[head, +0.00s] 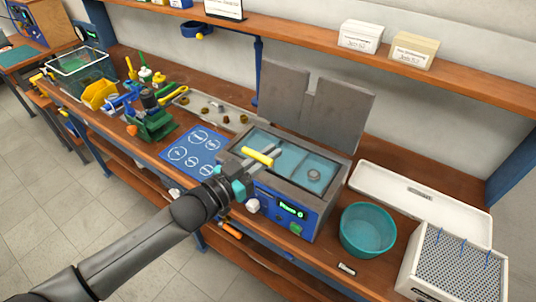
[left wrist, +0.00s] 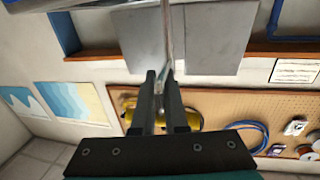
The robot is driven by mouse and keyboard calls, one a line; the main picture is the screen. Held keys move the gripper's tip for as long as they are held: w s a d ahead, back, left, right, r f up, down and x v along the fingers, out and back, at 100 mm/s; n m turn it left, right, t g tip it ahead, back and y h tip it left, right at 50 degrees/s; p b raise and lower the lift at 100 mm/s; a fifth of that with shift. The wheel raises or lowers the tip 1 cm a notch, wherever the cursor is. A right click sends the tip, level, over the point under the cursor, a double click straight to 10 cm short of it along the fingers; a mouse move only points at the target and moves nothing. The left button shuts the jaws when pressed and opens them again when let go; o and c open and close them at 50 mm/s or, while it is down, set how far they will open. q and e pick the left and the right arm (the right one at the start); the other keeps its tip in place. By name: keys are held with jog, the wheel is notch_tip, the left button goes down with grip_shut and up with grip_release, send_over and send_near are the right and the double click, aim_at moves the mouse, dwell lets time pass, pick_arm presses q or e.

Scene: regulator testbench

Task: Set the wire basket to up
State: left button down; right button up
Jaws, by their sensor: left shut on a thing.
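A yellow handle (head: 257,157) shows over the left part of an open bath (head: 335,200) of blue liquid. My left gripper (head: 265,156) comes in over the bath's front edge and is shut on this handle. In the left wrist view the gripper's fingers (left wrist: 164,80) are close together, with the yellow handle (left wrist: 130,112) showing on both sides of them and a thin metal rod beyond. The mesh of the wire basket cannot be made out; whether it is raised or in the liquid is unclear. My right gripper is in neither view.
Two grey lid flaps (head: 343,112) stand open behind the bath. A round grey part (head: 314,175) shows in its right side. A teal bowl (head: 368,230), a white tray (head: 425,200) and a perforated box (head: 455,265) stand to the right. A blue mat (head: 194,152) lies to the left.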

pick_arm(q)
jog(key=shift+w+r, duration=0.1)
jog(key=shift+r, duration=0.65)
jog(key=c, duration=0.9)
grip_release()
jog(key=shift+r, duration=0.15)
jog(key=shift+c, duration=0.2)
jog(key=b+v, duration=0.1)
jog(key=v, duration=1.4)
jog(key=shift+f, duration=0.3)
jog(key=shift+a+f, duration=0.1)
